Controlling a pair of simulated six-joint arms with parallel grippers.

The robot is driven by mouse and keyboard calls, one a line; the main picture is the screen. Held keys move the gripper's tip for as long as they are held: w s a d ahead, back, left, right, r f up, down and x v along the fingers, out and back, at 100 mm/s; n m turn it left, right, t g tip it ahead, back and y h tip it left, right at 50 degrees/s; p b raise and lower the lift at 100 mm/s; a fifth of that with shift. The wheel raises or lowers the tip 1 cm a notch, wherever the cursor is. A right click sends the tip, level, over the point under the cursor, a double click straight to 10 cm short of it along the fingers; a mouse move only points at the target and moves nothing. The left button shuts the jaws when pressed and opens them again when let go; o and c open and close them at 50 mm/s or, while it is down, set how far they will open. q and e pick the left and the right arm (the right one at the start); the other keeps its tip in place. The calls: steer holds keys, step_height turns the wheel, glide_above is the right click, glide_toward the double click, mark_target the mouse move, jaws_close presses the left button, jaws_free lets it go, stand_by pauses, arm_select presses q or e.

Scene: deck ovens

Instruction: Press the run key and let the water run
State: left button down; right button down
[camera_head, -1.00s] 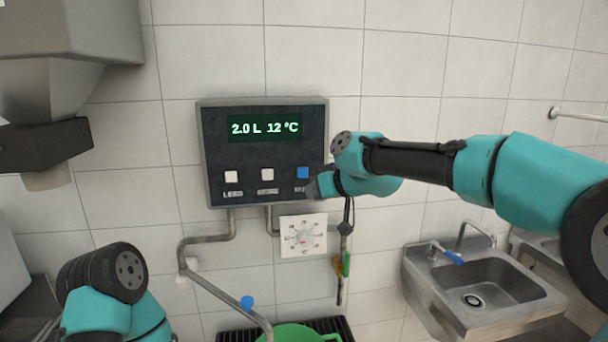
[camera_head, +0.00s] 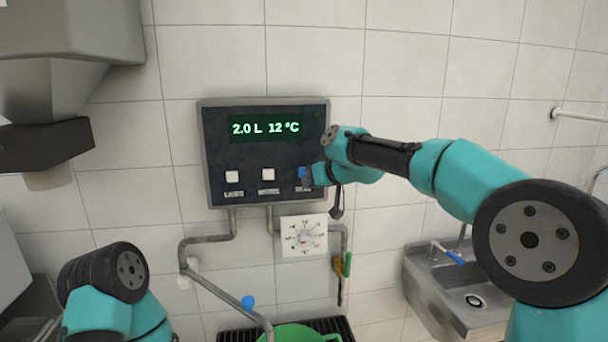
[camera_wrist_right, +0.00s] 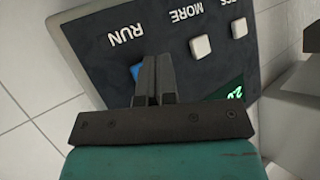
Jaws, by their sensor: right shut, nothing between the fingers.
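A dark control panel (camera_head: 264,152) hangs on the tiled wall, its green display (camera_head: 265,128) reading 2.0 L 12 °C. Below the display are two white keys, LESS (camera_head: 232,177) and MORE (camera_head: 268,174), and the blue RUN key (camera_head: 302,172). My right gripper (camera_head: 306,177) is shut and empty, its tips at the blue key and partly covering it. In the right wrist view the shut fingers (camera_wrist_right: 155,68) overlap the blue key (camera_wrist_right: 136,71) under the RUN label; I cannot tell whether they touch it. My left arm shows at the lower left; its gripper is out of view.
A green container (camera_head: 295,334) stands on a dark grate below the pipe (camera_head: 225,290). A white dial plate (camera_head: 304,236) sits under the panel. A steel sink (camera_head: 470,290) is at the right, and a metal hood (camera_head: 75,50) at the upper left.

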steer(key=shift+w+a, duration=0.15)
steer(key=shift+w, duration=0.6)
steer(key=shift+w, duration=0.1)
stand_by(1.5)
steer(key=shift+w+a, duration=0.1)
steer(key=shift+w, duration=0.2)
steer(key=shift+w, duration=0.45)
stand_by(0.8)
steer(key=shift+s, duration=0.85)
steer(key=shift+s+d, duration=0.2)
steer(key=shift+s, duration=0.65)
steer(key=shift+s+d, duration=0.2)
steer(key=shift+s, duration=0.6)
steer(key=shift+s+d, duration=0.2)
steer(key=shift+s, duration=0.65)
steer(key=shift+f, duration=0.1)
